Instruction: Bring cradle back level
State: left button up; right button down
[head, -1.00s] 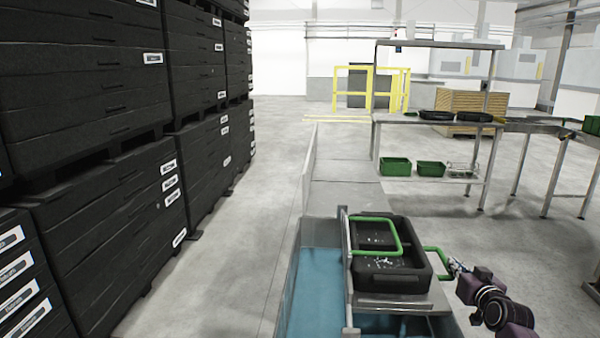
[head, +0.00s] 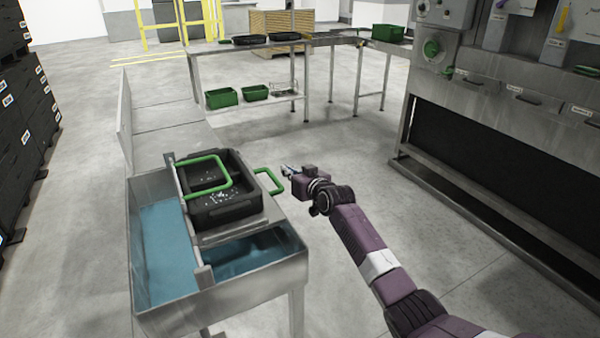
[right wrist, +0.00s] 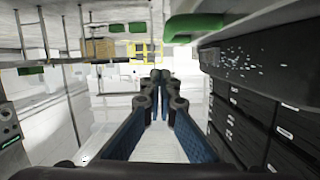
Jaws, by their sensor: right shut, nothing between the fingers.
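The cradle is a grey metal platform (head: 238,231) over a water tank, with a black crate (head: 232,212) on it. I cannot tell for sure whether it is level. A green bar (head: 230,172) loops over the crate, and a green handle (head: 277,186) sticks out on its right side. My right gripper (head: 286,170) is shut and empty, just beyond the handle's outer end, apparently apart from it. In the right wrist view its closed fingertips (right wrist: 160,75) point ahead, with the green handle (right wrist: 194,26) and dark crate (right wrist: 272,45) to the right. My left gripper is out of view.
The steel tank (head: 220,303) holds blue water. A steel table (head: 330,42) with trays stands behind. A machine with a control panel (head: 440,50) stands at the right. Dark stacked crates (head: 25,120) line the left. Open floor lies around my right arm.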

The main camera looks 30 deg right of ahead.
jog(key=v, duration=0.7)
jog(key=shift+s+r, duration=0.15)
